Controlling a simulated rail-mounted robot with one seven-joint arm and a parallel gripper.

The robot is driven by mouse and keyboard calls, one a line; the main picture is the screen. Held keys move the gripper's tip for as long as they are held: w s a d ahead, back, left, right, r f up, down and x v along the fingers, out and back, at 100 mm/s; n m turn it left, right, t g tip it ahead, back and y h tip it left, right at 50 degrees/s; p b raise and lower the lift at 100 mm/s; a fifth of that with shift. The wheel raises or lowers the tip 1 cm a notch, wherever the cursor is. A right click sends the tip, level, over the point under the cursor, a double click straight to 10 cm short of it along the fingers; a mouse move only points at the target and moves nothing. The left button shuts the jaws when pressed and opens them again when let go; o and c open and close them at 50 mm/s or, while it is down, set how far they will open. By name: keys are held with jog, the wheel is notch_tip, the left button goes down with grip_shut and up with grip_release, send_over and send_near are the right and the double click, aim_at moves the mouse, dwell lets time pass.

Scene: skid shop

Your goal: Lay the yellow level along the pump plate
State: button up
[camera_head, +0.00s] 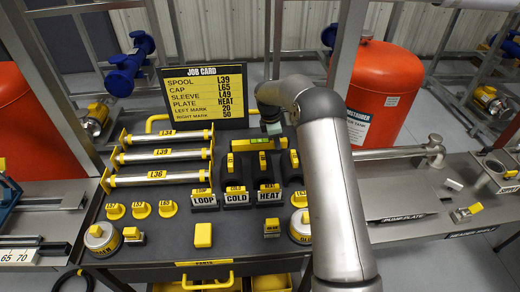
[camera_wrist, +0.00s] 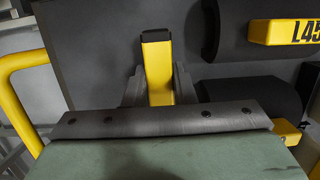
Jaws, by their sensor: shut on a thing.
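The yellow level (camera_head: 244,145) shows at the back of the dark cart top in the head view, with a green vial patch near its right end. My gripper (camera_head: 271,128) is over it. In the wrist view my gripper (camera_wrist: 158,88) has dark fingers on both sides of the yellow level (camera_wrist: 157,65), shut on it. A dark cap covers the level's far end. Whether it touches the cart top is not clear. The pump plate (camera_head: 395,192) is the grey surface at right, with a PUMP-PLATE label on its front edge. My arm hides part of the space between.
Left on the cart (camera_head: 165,240) lie several labelled spools (camera_head: 160,155). The job card (camera_head: 204,92) stands behind. LOOP, COLD and HEAT blocks (camera_head: 237,197) sit in front of the level.

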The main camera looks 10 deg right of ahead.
jog(key=shift+r+p, duration=1.05)
jog(key=shift+r, duration=0.95)
